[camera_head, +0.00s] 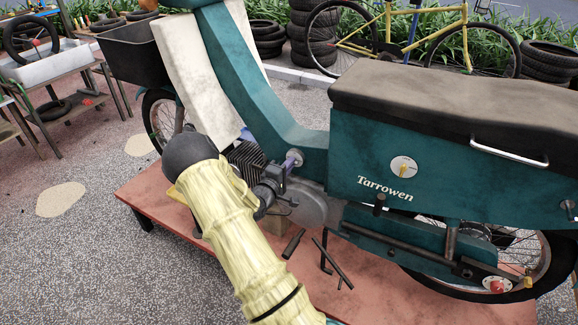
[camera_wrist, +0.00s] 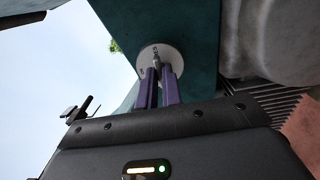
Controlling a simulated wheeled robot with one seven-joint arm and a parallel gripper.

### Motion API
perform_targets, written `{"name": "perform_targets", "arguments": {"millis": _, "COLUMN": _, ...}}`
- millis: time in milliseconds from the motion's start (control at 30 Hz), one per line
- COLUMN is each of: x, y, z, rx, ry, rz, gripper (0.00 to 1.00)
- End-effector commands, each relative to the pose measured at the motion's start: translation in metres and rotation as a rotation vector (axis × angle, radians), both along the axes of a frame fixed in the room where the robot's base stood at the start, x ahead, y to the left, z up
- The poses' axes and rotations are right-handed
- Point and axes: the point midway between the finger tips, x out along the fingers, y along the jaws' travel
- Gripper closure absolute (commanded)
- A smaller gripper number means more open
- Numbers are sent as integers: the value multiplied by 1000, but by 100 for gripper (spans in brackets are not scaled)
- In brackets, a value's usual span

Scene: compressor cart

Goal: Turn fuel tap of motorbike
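The fuel tap (camera_wrist: 160,58) shows in the wrist view as a white round plate with small markings and a grey lever, on a teal part of the motorbike (camera_head: 270,105). My gripper's two purple fingers (camera_wrist: 158,72) reach up to the plate, with the grey lever between their tips. The gap between the fingers is narrow, about the lever's width.
The engine fins (camera_head: 246,160) are close beside my gripper. The cream leg shield (camera_head: 200,70) stands to its left. Loose dark bars (camera_head: 333,262) lie on the red platform (camera_head: 150,200).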

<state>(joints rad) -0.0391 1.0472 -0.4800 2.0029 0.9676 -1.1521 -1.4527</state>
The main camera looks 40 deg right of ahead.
Motion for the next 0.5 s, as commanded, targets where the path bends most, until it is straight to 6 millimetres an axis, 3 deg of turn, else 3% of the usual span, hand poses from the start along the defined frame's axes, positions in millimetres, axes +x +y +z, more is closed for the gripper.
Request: {"name": "perform_targets", "arguments": {"millis": 500, "x": 1, "y": 1, "z": -2, "rx": 45, "ry": -104, "rz": 3, "gripper": 100}}
